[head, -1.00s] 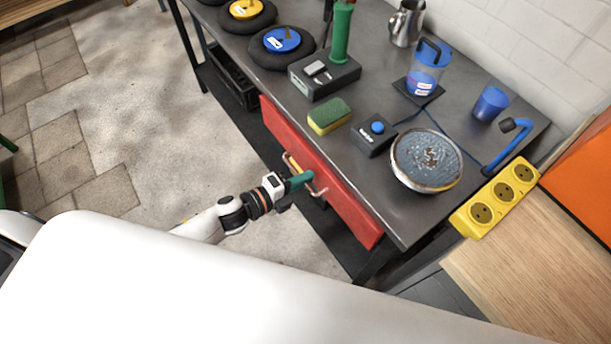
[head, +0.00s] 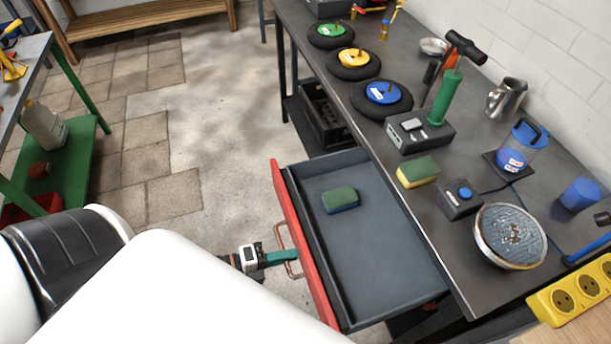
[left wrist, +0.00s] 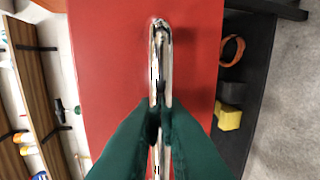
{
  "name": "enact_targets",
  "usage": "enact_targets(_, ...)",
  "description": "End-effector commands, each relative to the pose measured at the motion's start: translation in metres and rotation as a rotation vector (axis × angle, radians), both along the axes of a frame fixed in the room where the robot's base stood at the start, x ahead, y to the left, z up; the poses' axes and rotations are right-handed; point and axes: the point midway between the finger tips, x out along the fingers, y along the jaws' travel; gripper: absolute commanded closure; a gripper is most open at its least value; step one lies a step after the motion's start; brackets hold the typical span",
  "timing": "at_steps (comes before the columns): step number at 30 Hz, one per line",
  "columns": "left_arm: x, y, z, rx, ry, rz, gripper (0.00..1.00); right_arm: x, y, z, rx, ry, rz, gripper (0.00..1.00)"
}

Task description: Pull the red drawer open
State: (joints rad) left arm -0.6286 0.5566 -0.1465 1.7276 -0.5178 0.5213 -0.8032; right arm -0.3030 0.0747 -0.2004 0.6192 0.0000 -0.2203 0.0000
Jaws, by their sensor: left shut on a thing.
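The red drawer (head: 301,245) stands well out from under the grey workbench, its grey inside in plain view. A green and blue sponge (head: 340,199) lies inside it. The drawer's metal bar handle (head: 285,245) is on the red front. My left gripper (head: 288,256) is at the handle, its green fingers shut on the bar. In the left wrist view the two green fingers (left wrist: 160,125) close around the handle (left wrist: 160,65) in front of the red face (left wrist: 110,60). My right gripper is not in view.
A green shelf table (head: 75,160) stands at left. Bare floor lies between.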

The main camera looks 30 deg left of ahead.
Motion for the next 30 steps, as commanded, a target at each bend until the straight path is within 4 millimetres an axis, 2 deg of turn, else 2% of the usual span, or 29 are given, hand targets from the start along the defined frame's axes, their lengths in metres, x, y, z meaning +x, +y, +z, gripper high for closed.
enact_targets(3,-0.015,0.011,0.0,0.001,0.004,0.002,1.0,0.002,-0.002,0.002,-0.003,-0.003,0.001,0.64)
enact_targets(9,-0.027,0.022,0.0,0.001,0.002,0.001,1.0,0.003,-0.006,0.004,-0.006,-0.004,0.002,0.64)
enact_targets(23,-0.03,0.024,0.0,0.001,0.001,0.002,1.0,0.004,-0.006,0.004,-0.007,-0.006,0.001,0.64)
enact_targets(24,-0.03,0.024,0.0,0.001,0.001,0.002,0.86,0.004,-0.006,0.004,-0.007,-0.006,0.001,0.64)
enact_targets(25,-0.03,0.024,0.0,0.001,0.001,0.002,0.83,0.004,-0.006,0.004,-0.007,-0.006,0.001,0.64)
enact_targets(30,-0.03,0.024,0.0,0.0,0.0,0.001,0.83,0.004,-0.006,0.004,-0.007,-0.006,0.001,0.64)
